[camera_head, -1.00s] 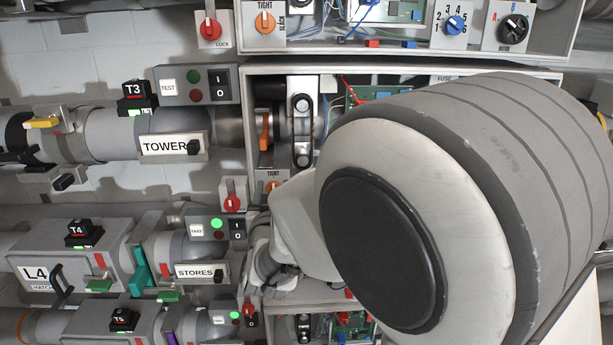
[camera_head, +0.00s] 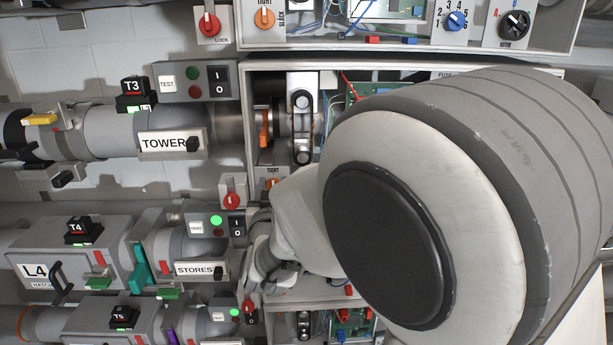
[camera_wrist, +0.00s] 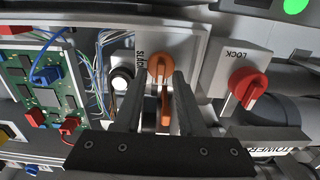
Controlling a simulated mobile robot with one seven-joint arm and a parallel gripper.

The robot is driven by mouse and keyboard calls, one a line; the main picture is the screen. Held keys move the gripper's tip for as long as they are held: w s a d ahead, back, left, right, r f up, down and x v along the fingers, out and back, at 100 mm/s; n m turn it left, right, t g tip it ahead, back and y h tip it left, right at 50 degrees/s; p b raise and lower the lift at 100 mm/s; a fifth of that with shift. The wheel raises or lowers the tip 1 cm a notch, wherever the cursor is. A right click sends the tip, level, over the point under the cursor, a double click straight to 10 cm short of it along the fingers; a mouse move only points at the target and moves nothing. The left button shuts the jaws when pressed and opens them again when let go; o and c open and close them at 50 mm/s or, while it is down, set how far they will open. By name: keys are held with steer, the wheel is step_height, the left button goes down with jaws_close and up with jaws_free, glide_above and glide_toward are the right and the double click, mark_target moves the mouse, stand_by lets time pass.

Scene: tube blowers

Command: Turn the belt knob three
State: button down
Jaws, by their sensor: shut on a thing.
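The orange belt knob (camera_wrist: 160,68) sits on a white plate marked SLACK in the wrist view. My gripper (camera_wrist: 160,76) is shut on it, with one dark finger on each side. In the head view, the top of this knob (camera_head: 272,183) shows under the word TIGHT, below the T3 tower row. My arm covers the rest of it there. The knob's exact angle is hard to read.
An orange lever (camera_wrist: 165,105) lies between my fingers, nearer the palm. A red LOCK knob (camera_wrist: 249,85) stands close on the right. A circuit board with wires (camera_wrist: 48,85) is on the left. A green lamp (camera_wrist: 295,5) is lit.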

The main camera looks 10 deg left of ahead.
steer(key=shift+f+b, duration=0.1)
steer(key=shift+b, duration=0.2)
steer(key=m+b, duration=0.1)
steer(key=b, duration=0.1)
steer(key=m+b, duration=0.2)
steer(key=b, duration=0.1)
steer(key=shift+d+f+m+b, duration=0.25)
steer(key=shift+m+b, duration=0.05)
steer(key=shift+m, duration=0.1)
steer(key=shift+w+d+f+m+b, duration=0.1)
steer(key=shift+m+b, duration=2.2)
steer(key=shift+b, duration=0.25)
steer(key=shift+s+d+f+m+b, duration=0.1)
steer(key=shift+d+m+b, duration=0.05)
steer(key=shift+m+b, duration=2.25)
steer(key=shift+w+d+f+m+b, duration=0.1)
steer(key=shift+m+b, duration=2.1)
steer(key=shift+b, duration=0.45)
steer(key=c, duration=0.8)
jaws_free()
